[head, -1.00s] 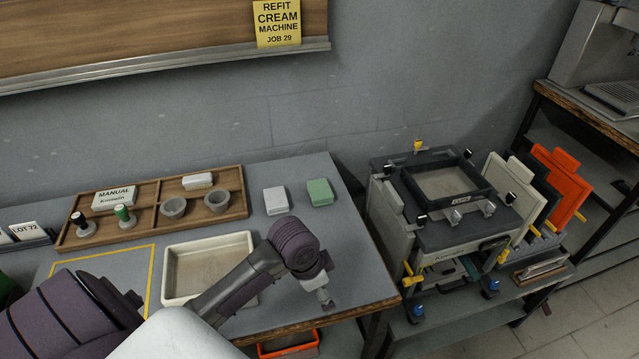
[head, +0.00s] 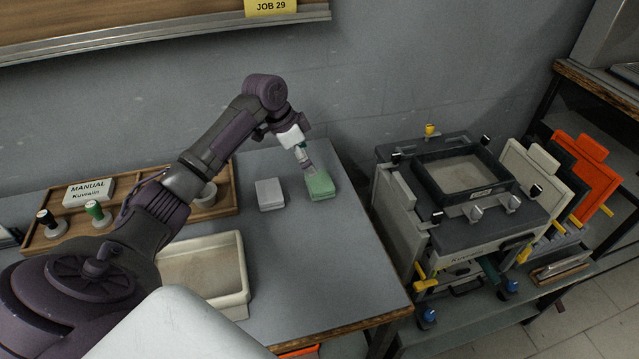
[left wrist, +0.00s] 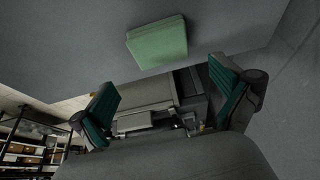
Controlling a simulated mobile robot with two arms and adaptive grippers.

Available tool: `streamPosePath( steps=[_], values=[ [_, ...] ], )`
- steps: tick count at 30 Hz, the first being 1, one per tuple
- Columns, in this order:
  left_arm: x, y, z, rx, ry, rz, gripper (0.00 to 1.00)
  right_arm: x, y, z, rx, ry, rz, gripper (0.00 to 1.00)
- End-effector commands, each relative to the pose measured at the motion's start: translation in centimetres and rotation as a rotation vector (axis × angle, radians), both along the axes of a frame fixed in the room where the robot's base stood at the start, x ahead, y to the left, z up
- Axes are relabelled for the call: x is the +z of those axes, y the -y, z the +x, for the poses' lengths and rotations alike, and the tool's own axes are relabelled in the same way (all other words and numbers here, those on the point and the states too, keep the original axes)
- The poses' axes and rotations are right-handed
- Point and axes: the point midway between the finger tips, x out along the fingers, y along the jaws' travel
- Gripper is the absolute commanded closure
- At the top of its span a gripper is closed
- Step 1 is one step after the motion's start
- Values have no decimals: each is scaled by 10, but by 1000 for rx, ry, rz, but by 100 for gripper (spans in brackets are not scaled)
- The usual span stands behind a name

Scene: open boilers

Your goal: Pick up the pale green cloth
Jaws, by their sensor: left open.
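The pale green cloth (head: 320,186) is a folded square pad on the right part of the grey table. In the left wrist view the cloth (left wrist: 157,43) lies beyond the fingertips, toward the top of the picture. My left gripper (head: 309,166) is over the cloth's far left edge in the head view and hides a little of it. In the left wrist view its two green-padded fingers (left wrist: 168,98) are spread apart with nothing between them. I cannot tell whether a fingertip touches the cloth. My right gripper is not in view.
A grey folded pad (head: 270,193) lies just left of the green cloth. A wooden tray (head: 225,212) with stamps and a cream tray (head: 243,280) are further left, partly behind my arm. A printing frame (head: 465,172) stands right, beyond the table edge. The table front is clear.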

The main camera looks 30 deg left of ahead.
Motion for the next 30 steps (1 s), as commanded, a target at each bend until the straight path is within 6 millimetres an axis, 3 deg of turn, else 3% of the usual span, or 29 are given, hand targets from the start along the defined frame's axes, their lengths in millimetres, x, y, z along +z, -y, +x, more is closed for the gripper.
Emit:
streamPosePath(
  steps=[3,11,19,29,30],
  values=[
    [-20,6,6,-1,-2,-1,0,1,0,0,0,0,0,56],
    [-40,11,12,0,-1,1,0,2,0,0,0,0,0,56],
    [-76,21,23,1,-2,0,0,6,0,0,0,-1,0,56],
    [-85,22,26,1,1,3,0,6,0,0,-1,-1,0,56],
    [-85,22,26,1,1,3,3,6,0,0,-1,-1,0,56]
  ],
)
